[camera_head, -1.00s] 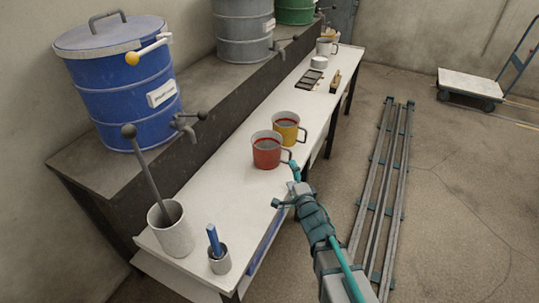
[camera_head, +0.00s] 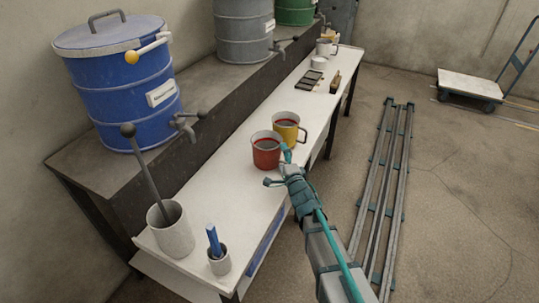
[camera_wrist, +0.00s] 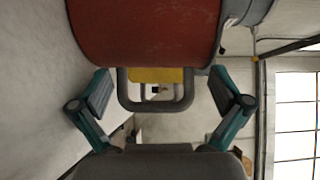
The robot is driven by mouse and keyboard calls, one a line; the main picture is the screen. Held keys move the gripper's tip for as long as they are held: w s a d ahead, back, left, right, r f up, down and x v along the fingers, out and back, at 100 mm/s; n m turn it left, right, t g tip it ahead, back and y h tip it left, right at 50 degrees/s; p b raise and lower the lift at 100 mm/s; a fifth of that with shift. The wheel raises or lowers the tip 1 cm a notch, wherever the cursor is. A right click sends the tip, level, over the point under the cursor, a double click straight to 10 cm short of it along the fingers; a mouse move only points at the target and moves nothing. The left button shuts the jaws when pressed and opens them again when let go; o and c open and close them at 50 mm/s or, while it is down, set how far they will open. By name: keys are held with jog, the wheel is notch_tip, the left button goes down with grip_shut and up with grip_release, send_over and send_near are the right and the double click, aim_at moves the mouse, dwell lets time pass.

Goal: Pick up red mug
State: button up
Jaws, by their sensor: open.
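The red mug (camera_head: 266,153) stands upright on the white table, with dark contents inside its rim. In the wrist view, the red mug (camera_wrist: 145,30) fills the top, lying sideways in the picture. A grey handle loop (camera_wrist: 190,92), which looks like the red mug's, hangs below it. My gripper (camera_head: 277,167) is at the mug's right side in the head view and partly hides it. In the wrist view, my gripper (camera_wrist: 163,100) is open, with one finger on each side of the loop and apart from it. The fingers hold nothing.
A yellow mug (camera_head: 287,128) stands close behind the red mug, and some yellow (camera_wrist: 155,75) shows through the loop. A ladle holder (camera_head: 171,235) and a small cup (camera_head: 219,262) stand nearer on the table. A blue drum (camera_head: 125,95) sits on the shelf at left.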

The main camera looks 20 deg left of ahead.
jog(key=shift+c, duration=0.2)
jog(key=c, duration=1.1)
jog(key=shift+r, duration=0.1)
jog(key=shift+c, duration=0.2)
